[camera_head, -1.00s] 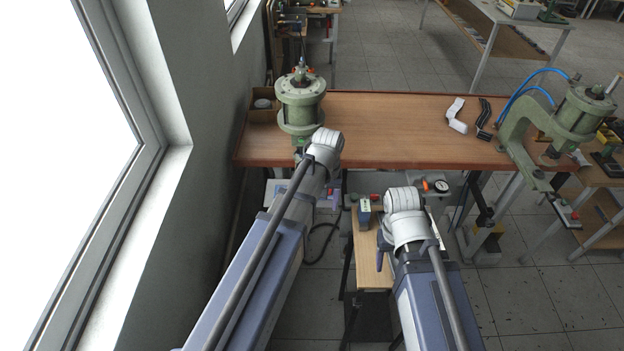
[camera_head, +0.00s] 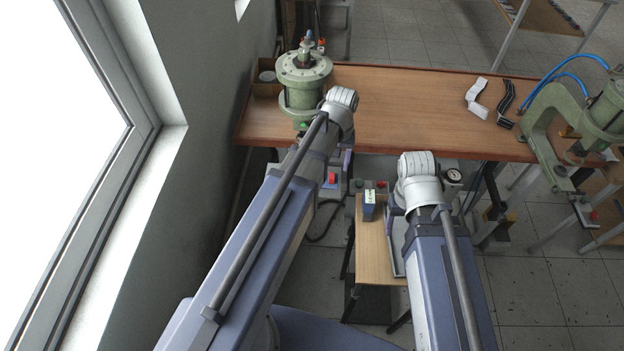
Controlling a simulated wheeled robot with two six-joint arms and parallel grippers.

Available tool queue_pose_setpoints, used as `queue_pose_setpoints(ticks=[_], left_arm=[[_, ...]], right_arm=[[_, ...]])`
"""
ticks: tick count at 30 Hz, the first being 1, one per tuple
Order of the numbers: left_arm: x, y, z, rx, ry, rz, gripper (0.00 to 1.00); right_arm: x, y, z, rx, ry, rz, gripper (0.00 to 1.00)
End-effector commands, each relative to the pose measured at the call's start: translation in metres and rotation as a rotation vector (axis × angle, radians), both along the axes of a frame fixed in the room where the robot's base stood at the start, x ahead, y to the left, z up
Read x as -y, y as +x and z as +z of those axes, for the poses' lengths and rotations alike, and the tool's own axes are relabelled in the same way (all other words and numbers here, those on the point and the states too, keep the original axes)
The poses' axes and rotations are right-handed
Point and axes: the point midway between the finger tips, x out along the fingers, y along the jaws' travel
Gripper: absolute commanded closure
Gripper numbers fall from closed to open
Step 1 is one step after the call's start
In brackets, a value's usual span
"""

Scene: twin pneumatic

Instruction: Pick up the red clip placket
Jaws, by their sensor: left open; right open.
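I cannot make out a red clip placket in this view. Small red parts show below the table: a red button (camera_head: 332,178) on a grey box, and another on a box beside a blue-and-white block (camera_head: 369,200). My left arm reaches in at the centre left, its wrist in front of the table's front edge. My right arm reaches in at the centre right, its wrist just below that edge. Both arms are seen from behind, and their gripper fingers are hidden behind the wrists.
A brown table (camera_head: 400,110) runs across the back. On it stand a green pneumatic cylinder (camera_head: 304,85), a white bracket (camera_head: 476,97) and a black bracket (camera_head: 505,103). A green press (camera_head: 545,120) is at right. A small wooden stand (camera_head: 373,260) is below. A wall and window border the left.

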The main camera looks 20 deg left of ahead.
Motion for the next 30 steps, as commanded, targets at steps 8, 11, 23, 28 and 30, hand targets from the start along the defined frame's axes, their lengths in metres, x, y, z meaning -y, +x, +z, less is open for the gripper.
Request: queue_pose_setpoints(ticks=[8,11,23,28,30], left_arm=[[-0.001,0.000,-0.016,0.000,0.000,0.000,0.43],[-0.001,0.000,-0.018,0.000,0.000,0.000,0.43],[-0.009,0.002,-0.062,0.000,0.000,0.000,0.43],[-0.009,0.002,-0.069,0.000,0.000,0.000,0.43],[-0.009,0.002,-0.068,0.000,0.000,0.000,0.43]], right_arm=[[0.000,0.000,-0.016,0.000,-0.001,0.004,0.37],[0.000,0.000,-0.018,0.000,-0.001,0.004,0.37],[0.000,0.000,-0.062,-0.001,-0.002,0.011,0.37],[0.000,0.000,-0.069,0.000,-0.002,0.010,0.37],[0.000,0.000,-0.068,0.000,-0.002,0.010,0.37]])
